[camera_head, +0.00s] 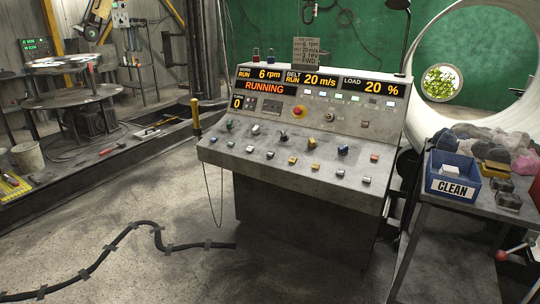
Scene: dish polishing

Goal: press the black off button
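The grey control console (275,195) stands in the middle of the view. Its displays read 6 rpm, 20 m/s and 20 %, and the status strip (264,87) reads RUNNING. A panel marked 0 (237,102) sits at the left of the upper face. A dark, small control (249,103) is just right of it; I cannot tell whether it is the black off button. Several small coloured switches cover the sloped lower face. Neither of my grippers is in view.
A cart (476,204) at the right holds a blue CLEAN bin (453,177), cloths and blocks. A red-knobbed lever (502,255) is below it. A black cable (135,226) lies on the floor at the left. The floor before the console is mostly clear.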

